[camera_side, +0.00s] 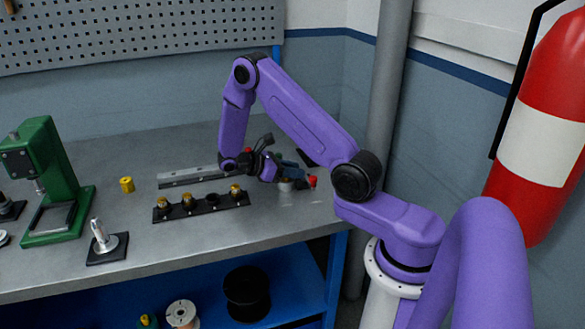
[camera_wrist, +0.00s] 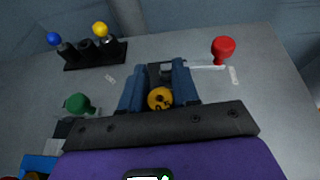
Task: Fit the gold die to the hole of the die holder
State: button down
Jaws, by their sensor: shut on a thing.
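My gripper (camera_side: 285,182) is low over the right part of the bench. In the wrist view its blue fingers (camera_wrist: 160,92) are closed around a small round gold piece with dark marks, the gold die (camera_wrist: 160,98). In the side view the fingers and arm mostly hide it. A black strip (camera_side: 201,206), which looks like the die holder, lies on the bench to the left of my gripper. It carries gold pieces (camera_side: 234,190) and has one open dark hole (camera_side: 212,199). My gripper is apart from this strip.
A loose gold cylinder (camera_side: 127,184) stands left of the strip. A grey metal bar (camera_side: 190,176) lies behind it. A green press (camera_side: 50,180) and a post on a black base (camera_side: 103,240) stand left. A red knob (camera_wrist: 223,47) is close to my gripper.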

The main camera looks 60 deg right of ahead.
jog(key=shift+f, duration=0.45)
jog(key=shift+f, duration=0.1)
jog(key=c, duration=0.8)
grip_release()
jog(key=shift+o, duration=0.2)
jog(key=v, duration=1.6)
jog(key=shift+w+a+r, duration=0.4)
jog(key=shift+a, duration=0.1)
